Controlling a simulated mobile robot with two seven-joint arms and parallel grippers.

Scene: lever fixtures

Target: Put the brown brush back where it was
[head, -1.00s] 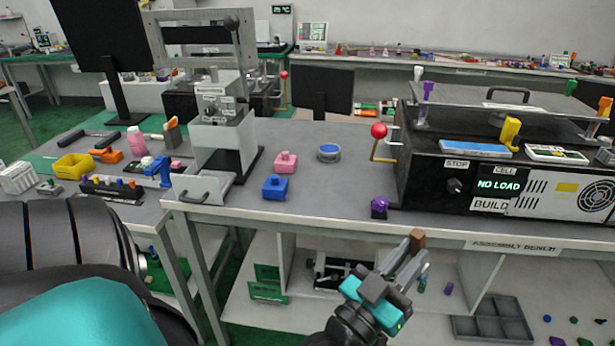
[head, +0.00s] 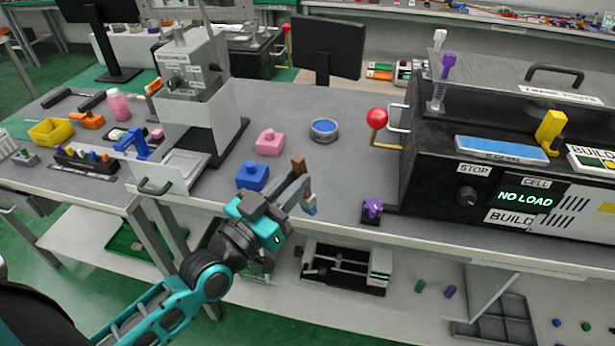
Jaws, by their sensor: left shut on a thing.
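My left gripper (head: 299,184) is shut on the brown brush (head: 298,164) at the front edge of the assembly bench. The brush's brown end sticks up above the fingers. A blue and pale part shows below them, and the middle is hidden by the fingers. The brush looks roughly upright. In the picture it lies just right of a blue knobbed block (head: 252,176) and below a pink knobbed block (head: 270,142). I cannot tell if it touches the bench top (head: 335,180). My right gripper is out of view.
A round blue-topped tin (head: 324,128) stands behind. A purple piece on a dark base (head: 372,210) and a black control box (head: 470,185) with a red-ball lever (head: 377,118) are to the right. The grey lever fixture (head: 190,90) stands left. Bench top between is clear.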

